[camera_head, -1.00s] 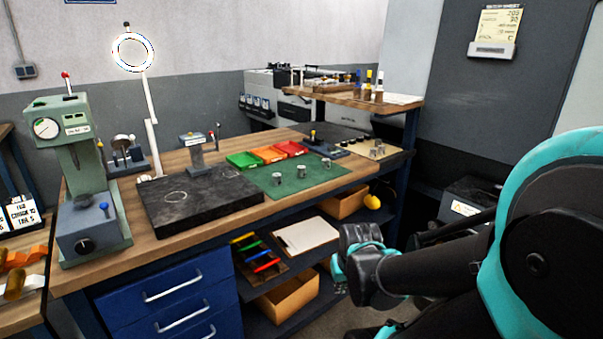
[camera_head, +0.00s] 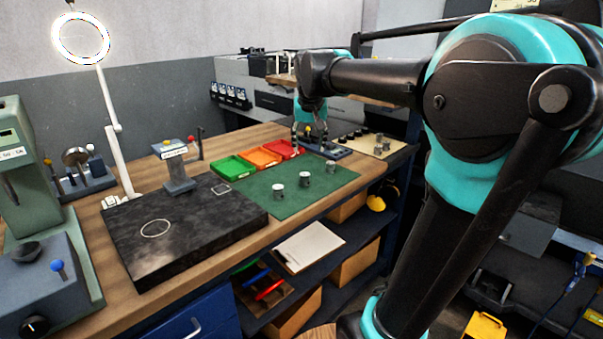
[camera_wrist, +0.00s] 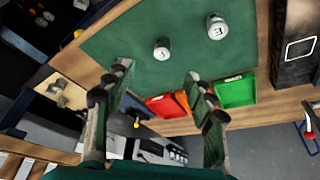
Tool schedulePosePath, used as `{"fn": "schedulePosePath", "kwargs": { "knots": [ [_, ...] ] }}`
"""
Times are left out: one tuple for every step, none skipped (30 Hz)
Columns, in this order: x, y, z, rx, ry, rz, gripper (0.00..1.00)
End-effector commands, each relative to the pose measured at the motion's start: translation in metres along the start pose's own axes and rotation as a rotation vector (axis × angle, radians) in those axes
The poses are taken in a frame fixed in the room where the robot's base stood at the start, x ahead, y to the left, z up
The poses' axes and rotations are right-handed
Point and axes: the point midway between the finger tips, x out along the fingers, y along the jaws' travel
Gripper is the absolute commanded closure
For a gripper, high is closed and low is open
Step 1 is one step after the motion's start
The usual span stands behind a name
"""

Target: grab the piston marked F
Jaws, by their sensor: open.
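Three small grey metal pistons stand on a green mat (camera_head: 257,193): a left one (camera_head: 279,191), a middle one (camera_head: 305,179) and a right one (camera_head: 330,167). In the wrist view, a larger-looking piston (camera_wrist: 217,27) shows a dark letter on its pale top, E or F; I cannot tell which. A second piston (camera_wrist: 162,48) has a mark too small to read.
Green (camera_head: 232,168), orange (camera_head: 259,157) and red (camera_head: 284,149) trays line the mat's back edge. A black stone plate (camera_head: 190,245) with a small stand lies left. A pale board (camera_head: 385,147) with more small parts lies right. The mat around the pistons is clear.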

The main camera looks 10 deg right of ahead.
Motion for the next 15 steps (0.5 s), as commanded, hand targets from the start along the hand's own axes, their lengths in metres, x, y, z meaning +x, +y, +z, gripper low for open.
{"fn": "schedulePosePath", "kwargs": {
  "knots": [
    [-0.004,-0.002,-0.005,0.001,0.0,0.0,0.45],
    [-0.005,-0.002,-0.006,0.002,0.001,0.001,0.45],
    [-0.005,-0.003,-0.007,0.002,0.001,0.001,0.45],
    [-0.003,-0.003,-0.008,0.003,0.001,0.001,0.45],
    [0.0,-0.003,-0.008,0.003,0.001,0.001,0.45],
    [0.006,-0.003,-0.008,0.004,0.001,0.001,0.45],
    [0.011,-0.003,-0.008,0.004,0.001,0.001,0.45],
    [0.017,-0.003,-0.008,0.004,0.001,0.001,0.45],
    [0.025,-0.003,-0.008,0.004,0.001,0.002,0.45],
    [0.031,-0.003,-0.008,0.004,0.001,0.002,0.45],
    [0.037,-0.003,-0.008,0.004,0.001,0.002,0.45],
    [0.045,-0.003,-0.008,0.004,0.001,0.002,0.45],
    [0.051,-0.003,-0.009,0.004,0.001,0.002,0.45],
    [0.058,-0.003,-0.008,0.004,0.001,0.002,0.45],
    [0.065,-0.003,-0.008,0.004,0.001,0.002,0.45]
  ]
}}
